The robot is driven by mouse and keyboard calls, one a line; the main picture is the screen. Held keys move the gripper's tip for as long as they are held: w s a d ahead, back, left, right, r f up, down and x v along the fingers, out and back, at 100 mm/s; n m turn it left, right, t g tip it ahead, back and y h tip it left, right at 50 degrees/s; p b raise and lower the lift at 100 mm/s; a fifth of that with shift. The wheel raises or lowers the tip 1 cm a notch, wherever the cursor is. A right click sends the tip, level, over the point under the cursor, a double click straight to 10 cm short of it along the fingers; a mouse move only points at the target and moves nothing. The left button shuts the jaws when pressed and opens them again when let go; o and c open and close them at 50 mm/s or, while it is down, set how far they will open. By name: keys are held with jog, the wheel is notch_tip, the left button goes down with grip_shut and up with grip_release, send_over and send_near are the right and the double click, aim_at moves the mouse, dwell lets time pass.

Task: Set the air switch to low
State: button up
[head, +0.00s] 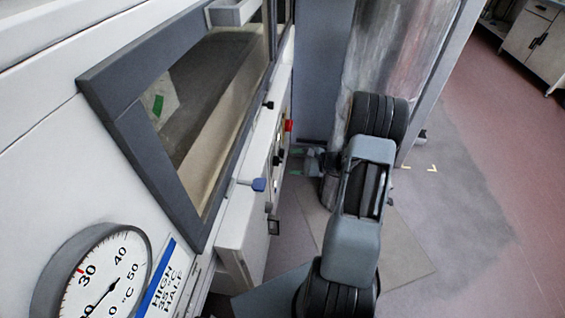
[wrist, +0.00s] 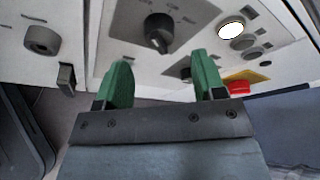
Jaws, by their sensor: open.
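The control panel (wrist: 105,40) fills the top of the wrist view. It carries a black rotary knob (wrist: 158,32) at upper middle and a second dark knob (wrist: 184,72) lower down, partly behind my right finger. A round dark knob (wrist: 42,40) sits on the left. The labels are too small to read, so I cannot tell which one is the air switch or its setting. My gripper (wrist: 161,62) has its two green fingers apart with nothing between them. It points at the panel below the upper middle knob. In the head view my gripper (head: 296,162) is beside the panel, apparently not touching it.
A red button (wrist: 238,88) on a yellow plate is right of my fingers, under a lit white lamp (wrist: 231,28). A black latch (wrist: 67,76) hangs at left.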

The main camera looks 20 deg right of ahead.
aim_at(282, 161)
jog(key=shift+x, duration=2.55)
jog(key=shift+f, duration=0.1)
jog(key=shift+c, duration=0.3)
jog(key=c, duration=0.8)
jog(key=shift+c, duration=0.2)
jog(key=m+g+y+p, duration=0.1)
jog(key=m+g+p, duration=0.1)
jog(key=m, duration=0.1)
jog(key=m+g+y+p, duration=0.1)
jog(key=m+p, duration=0.2)
jog(key=shift+m+g, duration=0.4)
jog(key=shift+w, duration=0.1)
